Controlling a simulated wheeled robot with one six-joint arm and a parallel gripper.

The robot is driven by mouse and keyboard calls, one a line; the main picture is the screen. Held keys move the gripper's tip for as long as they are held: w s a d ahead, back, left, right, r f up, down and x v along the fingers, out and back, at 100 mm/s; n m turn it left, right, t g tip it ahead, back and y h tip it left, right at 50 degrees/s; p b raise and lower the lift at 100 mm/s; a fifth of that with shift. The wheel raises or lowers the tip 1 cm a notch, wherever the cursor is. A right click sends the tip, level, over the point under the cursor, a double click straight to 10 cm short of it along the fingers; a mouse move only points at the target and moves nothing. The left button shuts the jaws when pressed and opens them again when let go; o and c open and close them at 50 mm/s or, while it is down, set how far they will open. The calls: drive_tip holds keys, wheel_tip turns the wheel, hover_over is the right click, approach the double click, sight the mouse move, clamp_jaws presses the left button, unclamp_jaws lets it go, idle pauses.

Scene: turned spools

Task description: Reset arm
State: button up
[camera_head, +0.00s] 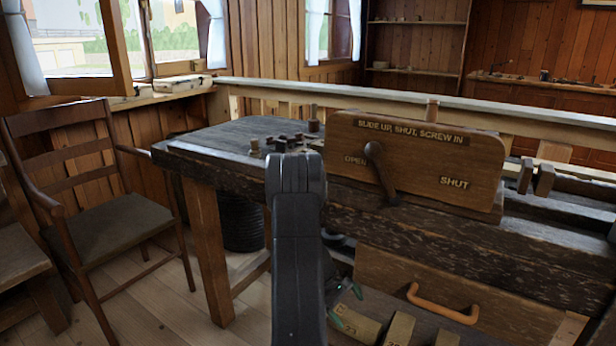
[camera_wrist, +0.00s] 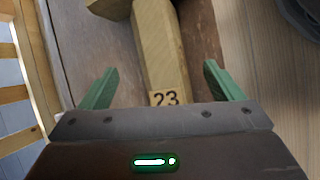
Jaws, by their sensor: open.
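My arm (camera_head: 297,230) rises in front of the workbench in the head view. My gripper (camera_head: 346,304) is low in front of the bench, partly hidden behind the arm, with its green fingertips showing. In the wrist view my gripper (camera_wrist: 160,84) is open, its green fingers wide apart with nothing held between them. A pale wooden piece marked 23 (camera_wrist: 160,50) lies beyond and between the fingers. I cannot tell its distance from them.
A workbench (camera_head: 225,140) bears a wooden panel (camera_head: 440,150) with a dark lever near "OPEN". Below is a drawer front with a handle (camera_head: 443,303) and several wooden blocks (camera_head: 400,328). A chair (camera_head: 95,215) stands left. Small dark parts (camera_head: 285,142) lie on the bench.

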sight(359, 317)
drive_tip(key=b+x, duration=0.2)
drive_tip(key=x, duration=0.5)
drive_tip(key=shift+s+f+b, duration=0.1)
drive_tip(key=shift+f+b, duration=0.05)
drive_tip(key=shift+b, duration=0.15)
wheel_tip(359, 317, up, 3)
drive_tip(key=shift+f+p, duration=0.1)
drive_tip(key=shift+p, duration=0.8)
drive_tip(key=shift+r, duration=0.55)
